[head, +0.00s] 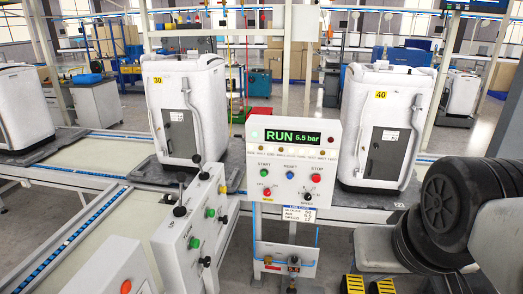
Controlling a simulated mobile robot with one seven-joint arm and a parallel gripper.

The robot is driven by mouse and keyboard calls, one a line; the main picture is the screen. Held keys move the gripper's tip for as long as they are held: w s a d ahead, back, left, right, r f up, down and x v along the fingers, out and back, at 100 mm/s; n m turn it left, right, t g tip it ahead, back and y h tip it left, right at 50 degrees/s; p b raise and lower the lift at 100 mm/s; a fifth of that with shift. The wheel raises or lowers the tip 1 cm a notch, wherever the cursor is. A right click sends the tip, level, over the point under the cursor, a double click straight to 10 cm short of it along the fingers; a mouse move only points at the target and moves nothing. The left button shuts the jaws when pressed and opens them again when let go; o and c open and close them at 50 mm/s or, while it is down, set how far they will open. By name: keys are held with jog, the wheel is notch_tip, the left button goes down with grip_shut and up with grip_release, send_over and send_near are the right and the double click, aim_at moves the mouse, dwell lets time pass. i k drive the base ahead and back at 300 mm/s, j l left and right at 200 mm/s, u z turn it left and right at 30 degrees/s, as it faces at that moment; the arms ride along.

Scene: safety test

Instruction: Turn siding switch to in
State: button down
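No part in view carries a label that I can read as a siding switch. A white box (186,246) in the left foreground, seen at an angle, has green buttons and black-knobbed levers. A similar white box (213,192) stands just behind it. In the middle, an upright control panel (291,165) has a display (293,136) reading RUN 5.5 bar. Below it are green START, blue RESET and red STOP buttons, a red knob (267,192) and a black SPEED knob (307,197). My gripper is not in view.
A white housing (195,80) tagged 30 and another (415,100) tagged 40 stand on dark carriers along the conveyor. Another conveyor branch (62,235) runs to the lower left. A white box with a red button (125,286) is at the bottom. Yellow-black blocks (353,284) are low right.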

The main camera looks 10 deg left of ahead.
aim_at(224, 220)
jog(key=i+j, duration=0.2)
jog(key=i, duration=0.3)
jog(key=i+j+u, duration=0.1)
jog(key=i, duration=0.4)
jog(key=j, duration=0.1)
